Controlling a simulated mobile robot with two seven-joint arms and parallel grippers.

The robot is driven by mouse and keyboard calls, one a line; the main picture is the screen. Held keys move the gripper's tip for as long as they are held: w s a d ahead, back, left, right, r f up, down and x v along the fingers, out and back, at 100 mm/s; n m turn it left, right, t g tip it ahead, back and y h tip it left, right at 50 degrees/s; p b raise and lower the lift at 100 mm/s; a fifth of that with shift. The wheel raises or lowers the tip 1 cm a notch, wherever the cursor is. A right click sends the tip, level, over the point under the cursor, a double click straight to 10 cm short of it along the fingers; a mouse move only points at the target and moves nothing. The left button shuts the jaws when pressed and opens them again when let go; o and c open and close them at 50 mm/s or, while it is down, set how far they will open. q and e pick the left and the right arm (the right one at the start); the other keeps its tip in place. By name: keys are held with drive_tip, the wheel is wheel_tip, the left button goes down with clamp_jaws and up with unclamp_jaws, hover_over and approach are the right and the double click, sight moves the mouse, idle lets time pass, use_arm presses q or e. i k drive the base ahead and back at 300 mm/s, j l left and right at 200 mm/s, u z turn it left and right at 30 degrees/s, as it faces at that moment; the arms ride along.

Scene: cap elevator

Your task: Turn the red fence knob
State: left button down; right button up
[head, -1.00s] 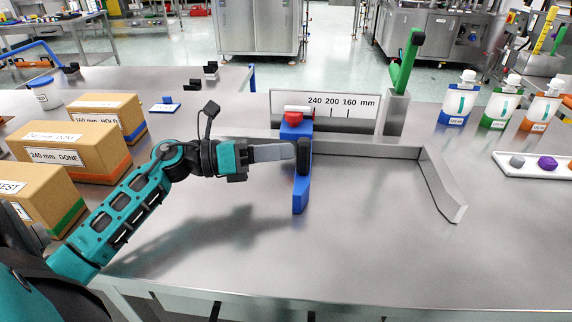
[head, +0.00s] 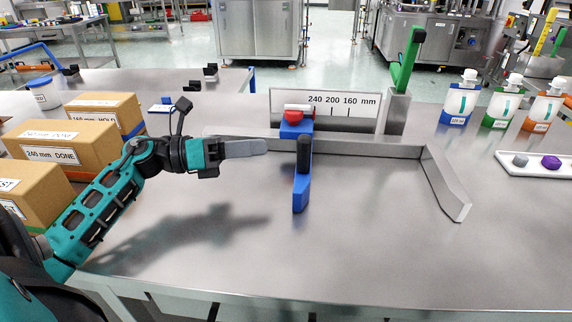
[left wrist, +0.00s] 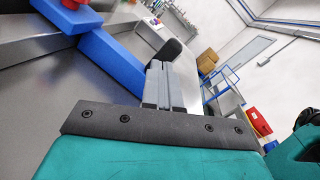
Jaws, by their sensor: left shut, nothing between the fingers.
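The red knob (head: 295,115) sits on top of the blue fence carriage (head: 301,180), with a white part (head: 298,107) behind it. The carriage stands on the grey rail by the scale, near its 240 mark, and has a black pad (head: 304,153) on it. In the left wrist view the shut fingers (left wrist: 158,85) point toward the blue carriage (left wrist: 110,60), and part of the red knob (left wrist: 72,3) shows at the top edge. My right gripper is not in view.
The scale plate (head: 345,107) stands behind the rail (head: 370,148). A green lever (head: 408,65) rises on a grey post to the right. Cardboard boxes (head: 65,146) stand at the left, labelled pouches (head: 500,103) at the right.

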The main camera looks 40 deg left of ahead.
sight(293, 113)
drive_tip(key=k, duration=1)
